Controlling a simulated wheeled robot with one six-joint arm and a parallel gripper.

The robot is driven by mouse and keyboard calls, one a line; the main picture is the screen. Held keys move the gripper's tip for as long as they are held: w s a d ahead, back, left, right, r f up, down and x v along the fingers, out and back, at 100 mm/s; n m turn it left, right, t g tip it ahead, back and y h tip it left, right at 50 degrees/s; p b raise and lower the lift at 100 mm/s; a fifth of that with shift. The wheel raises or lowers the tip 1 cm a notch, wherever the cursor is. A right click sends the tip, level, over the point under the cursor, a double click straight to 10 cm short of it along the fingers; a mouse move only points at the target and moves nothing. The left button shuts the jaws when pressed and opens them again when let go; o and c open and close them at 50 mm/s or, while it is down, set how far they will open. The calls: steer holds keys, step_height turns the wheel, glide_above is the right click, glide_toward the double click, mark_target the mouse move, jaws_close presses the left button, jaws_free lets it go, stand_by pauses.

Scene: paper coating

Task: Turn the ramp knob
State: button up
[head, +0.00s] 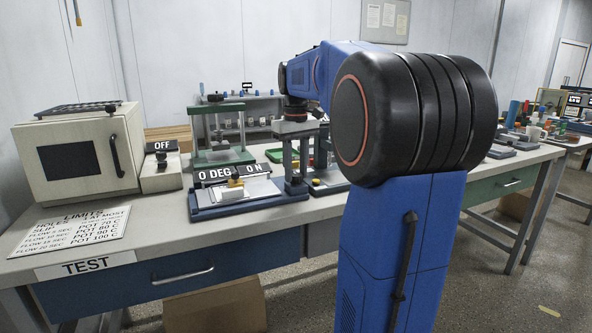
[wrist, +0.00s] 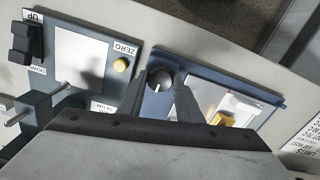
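The ramp knob (wrist: 159,80) is a dark round knob with a pale pointer line, at the end of a blue-edged plate in the wrist view. My gripper (wrist: 159,83) is open, with one dark finger on each side of the knob. I cannot tell whether either finger touches it. A yellow piece (wrist: 220,118) sits on the plate. The knob cannot be made out in the head view.
Beside the knob is a gauge unit (wrist: 82,58) with a yellow ZERO button (wrist: 120,65) and an UP/DOWN switch (wrist: 24,42). A cream oven (head: 80,155) and an OFF switch box (head: 160,175) stand left on the bench. A green-framed stand (head: 220,156) is behind.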

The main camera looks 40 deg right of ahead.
mark_target(296, 174)
steer(key=shift+m, duration=0.4)
steer(key=m, duration=0.3)
steer(key=shift+m, duration=2.7)
steer(key=o, duration=1)
steer(key=shift+o, duration=0.2)
steer(key=shift+r, duration=0.15)
step_height(296, 174, up, 17)
steer(key=shift+r, duration=0.1)
